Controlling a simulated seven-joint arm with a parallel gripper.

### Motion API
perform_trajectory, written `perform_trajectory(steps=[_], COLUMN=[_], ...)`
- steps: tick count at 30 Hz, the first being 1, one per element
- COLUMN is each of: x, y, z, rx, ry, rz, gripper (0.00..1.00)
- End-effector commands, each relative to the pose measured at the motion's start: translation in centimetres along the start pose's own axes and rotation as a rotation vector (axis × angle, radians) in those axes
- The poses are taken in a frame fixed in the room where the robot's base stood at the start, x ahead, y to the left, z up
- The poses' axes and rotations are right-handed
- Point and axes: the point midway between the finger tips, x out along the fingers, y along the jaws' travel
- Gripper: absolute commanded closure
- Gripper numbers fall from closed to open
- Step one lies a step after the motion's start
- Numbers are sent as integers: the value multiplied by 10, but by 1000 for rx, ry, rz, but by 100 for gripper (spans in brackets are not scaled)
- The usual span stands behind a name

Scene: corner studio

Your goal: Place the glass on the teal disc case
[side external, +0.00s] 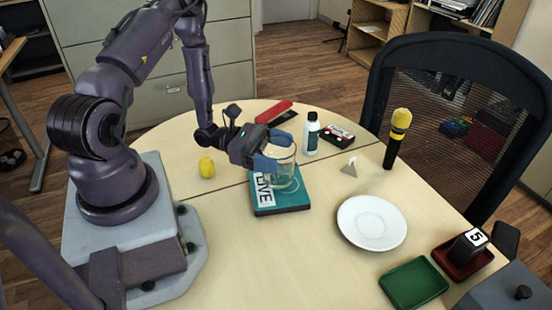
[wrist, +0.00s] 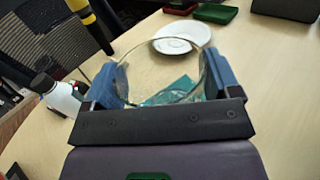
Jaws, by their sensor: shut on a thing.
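The clear glass (side external: 281,170) is between the blue fingers of my gripper (side external: 271,150) in the side view. In the wrist view the glass (wrist: 165,80) fills the gap between the two fingers of my gripper (wrist: 165,82), which is shut on it. The teal disc case (side external: 290,198), with a white label reading "LIVE", lies flat on the table under the glass. It shows in part through the glass in the wrist view (wrist: 175,91). The glass is over the case; I cannot tell whether its base touches it.
A white plate (side external: 372,222) is right of the case. A white bottle (side external: 311,134), a red stapler-like item (side external: 274,112) and a small pyramid (side external: 349,168) stand behind it. A yellow object (side external: 206,167) is left. A green tray (side external: 413,283) is at the front right. The table left of it is clear.

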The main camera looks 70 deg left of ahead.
Motion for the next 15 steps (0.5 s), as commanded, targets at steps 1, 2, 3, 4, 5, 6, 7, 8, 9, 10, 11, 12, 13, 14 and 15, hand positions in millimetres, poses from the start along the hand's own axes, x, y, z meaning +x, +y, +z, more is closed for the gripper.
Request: perform_trajectory(steps=[1, 2, 3, 4, 5, 6, 7, 8, 9, 10, 11, 12, 13, 14, 15], x=[0, 0, 0, 0, 0, 0, 0, 0, 0, 0, 0, 0, 0, 0, 0], y=[-1, -1, -1, -1, -1, -1, -1, -1, -1, -1, -1, -1, -1, -1, -1], z=[-8, -11, -15, -16, -18, -18, -18, -18, -18, -18, -18, -18, -18, -19, -20], rx=[-3, -3, -1, 0, 0, 1, 1, 1, 1, 1, 1, 1, 1, 1, 0], ry=[-2, -2, -2, -1, -1, -1, -1, -1, -1, -1, -1, -1, -1, -1, -1], rz=[-1, -1, 0, 0, 0, 0, 0, 0, 0, 0, 0, 0, 0, 0, 0], gripper=[49, 49, 49, 49, 49, 49, 49, 49, 49, 49, 49, 49, 49, 49, 49])
